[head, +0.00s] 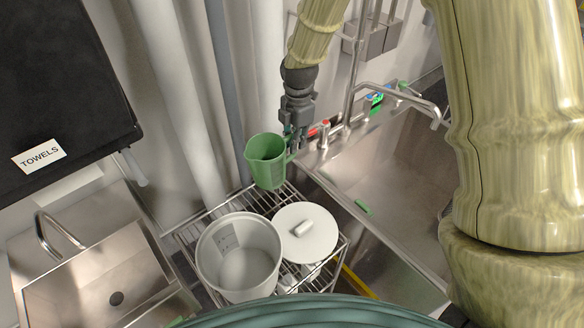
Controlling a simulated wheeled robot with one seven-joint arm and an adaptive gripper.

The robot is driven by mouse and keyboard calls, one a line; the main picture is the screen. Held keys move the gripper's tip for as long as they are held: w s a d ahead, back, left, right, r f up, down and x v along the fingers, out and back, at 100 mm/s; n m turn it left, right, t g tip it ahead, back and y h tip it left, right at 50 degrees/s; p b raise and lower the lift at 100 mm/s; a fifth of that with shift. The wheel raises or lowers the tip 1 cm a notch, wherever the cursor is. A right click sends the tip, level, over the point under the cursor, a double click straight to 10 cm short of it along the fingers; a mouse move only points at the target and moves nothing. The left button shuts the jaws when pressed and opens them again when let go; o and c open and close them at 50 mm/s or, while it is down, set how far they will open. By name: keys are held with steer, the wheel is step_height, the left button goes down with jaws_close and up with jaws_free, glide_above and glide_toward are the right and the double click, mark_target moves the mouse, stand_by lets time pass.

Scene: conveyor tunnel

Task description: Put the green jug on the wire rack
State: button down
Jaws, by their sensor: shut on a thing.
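The green jug (268,163) is upright with its open top facing up. My gripper (292,148) is at the jug's right side, shut on it near the handle; the fingers are partly hidden by the jug. The wire rack (198,226) stands below, between the two sinks. The jug appears over the rack's back part; from this one view I cannot tell surely whether its base touches the wires.
A white bucket (238,258) and a round white lid (306,233) take up the rack's front. A large sink (385,190) with a tall faucet is right of the rack. A small sink (95,280) is left. White pipes (180,95) rise behind the rack.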

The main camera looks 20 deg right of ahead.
mark_target(295, 154)
steer(key=f, duration=0.3)
steer(key=f+p, duration=0.1)
steer(key=f, duration=0.1)
steer(key=shift+s+f, duration=0.2)
steer(key=shift+f, duration=0.2)
steer(key=shift+w+f, duration=0.15)
steer(key=shift+f, duration=0.2)
step_height(295, 154, down, 4)
steer(key=shift+f+p, duration=0.15)
steer(key=shift+p, duration=0.6)
steer(key=c, duration=1.8)
jaws_free()
steer(key=shift+f, duration=0.1)
steer(key=shift+o, duration=0.2)
steer(key=shift+d+r+b, duration=0.15)
steer(key=shift+r+b, duration=1.45)
steer(key=shift+r, duration=4.5)
